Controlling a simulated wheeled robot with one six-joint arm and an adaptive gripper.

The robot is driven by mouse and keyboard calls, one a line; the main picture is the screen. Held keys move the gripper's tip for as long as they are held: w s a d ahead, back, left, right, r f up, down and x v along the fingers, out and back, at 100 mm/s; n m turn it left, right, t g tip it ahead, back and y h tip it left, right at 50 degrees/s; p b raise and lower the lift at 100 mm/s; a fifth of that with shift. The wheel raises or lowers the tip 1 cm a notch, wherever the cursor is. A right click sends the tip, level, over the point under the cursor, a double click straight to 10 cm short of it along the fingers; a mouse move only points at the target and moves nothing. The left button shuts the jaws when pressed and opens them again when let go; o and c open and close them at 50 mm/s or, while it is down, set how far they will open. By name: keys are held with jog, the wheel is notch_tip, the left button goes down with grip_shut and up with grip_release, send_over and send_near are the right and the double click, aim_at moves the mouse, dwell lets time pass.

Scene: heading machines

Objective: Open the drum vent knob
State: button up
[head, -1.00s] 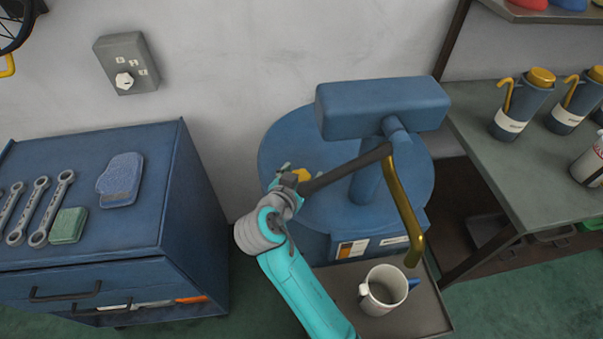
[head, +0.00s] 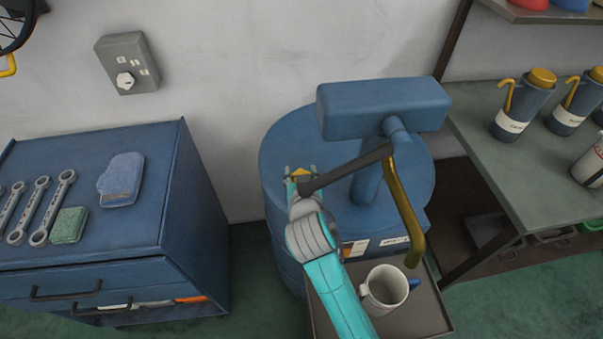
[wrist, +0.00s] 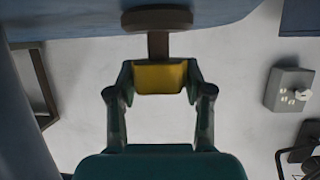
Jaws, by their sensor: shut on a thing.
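The blue drum (head: 275,155) stands against the wall, with a blue pump head (head: 382,106) and a brass spout (head: 406,215) on top. The yellow vent knob (head: 303,173) is on the left of the drum top, partly hidden by my gripper and a dark bar. In the wrist view the yellow knob (wrist: 160,78) sits between the two fingertips, with a brown piece behind it. My gripper (head: 300,172) is shut on the knob, one finger on each side. Whether the knob has turned cannot be told.
A dark bar (head: 345,170) with a black end reaches across the drum top close to my gripper. A white mug (head: 385,290) stands on a tray (head: 433,318) below the spout. A blue tool cabinet (head: 200,215) is at left, a bench (head: 510,180) with bottles at right.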

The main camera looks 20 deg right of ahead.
dwell(0.3)
jog(key=o, duration=1.2)
jog(key=shift+s, duration=0.1)
jog(key=shift+s+a+r, duration=0.1)
jog(key=shift+s+a, duration=0.05)
jog(key=shift+s, duration=0.1)
jog(key=s+a, duration=0.1)
jog(key=s, duration=0.7)
jog(key=s+a, duration=0.1)
jog(key=s, duration=0.3)
jog(key=shift+a+r, duration=0.1)
jog(key=shift+a, duration=0.25)
